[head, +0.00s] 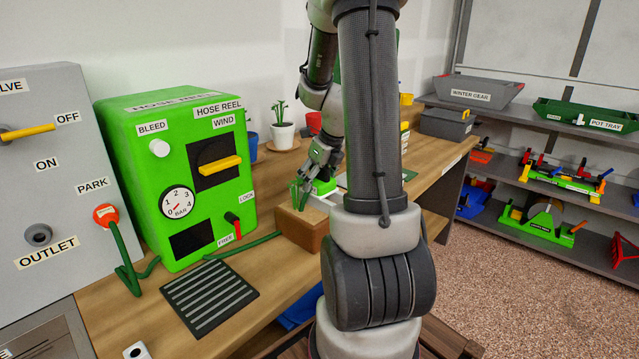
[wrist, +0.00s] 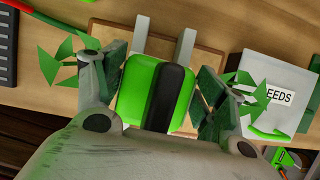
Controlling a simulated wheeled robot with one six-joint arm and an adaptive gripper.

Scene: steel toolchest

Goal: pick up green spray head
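The green spray head (wrist: 136,92), bright green with a black strip down its middle, lies between my gripper's two fingers in the wrist view. In the head view the green spray head (head: 325,186) shows partly behind my gripper, on a brown wooden block (head: 300,229). My gripper (head: 312,190) points down over the block. In the wrist view my gripper (wrist: 160,85) has its fingers apart, one on each side of the spray head. Whether the pads touch it is hard to tell. Two grey prongs (wrist: 185,46) extend from beyond the green body.
A white box labelled SEEDS (wrist: 275,88) stands close to the right finger in the wrist view. A green hose reel box (head: 180,180) stands left of the block, with a black slotted mat (head: 210,296) before it. A potted plant (head: 283,133) is behind.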

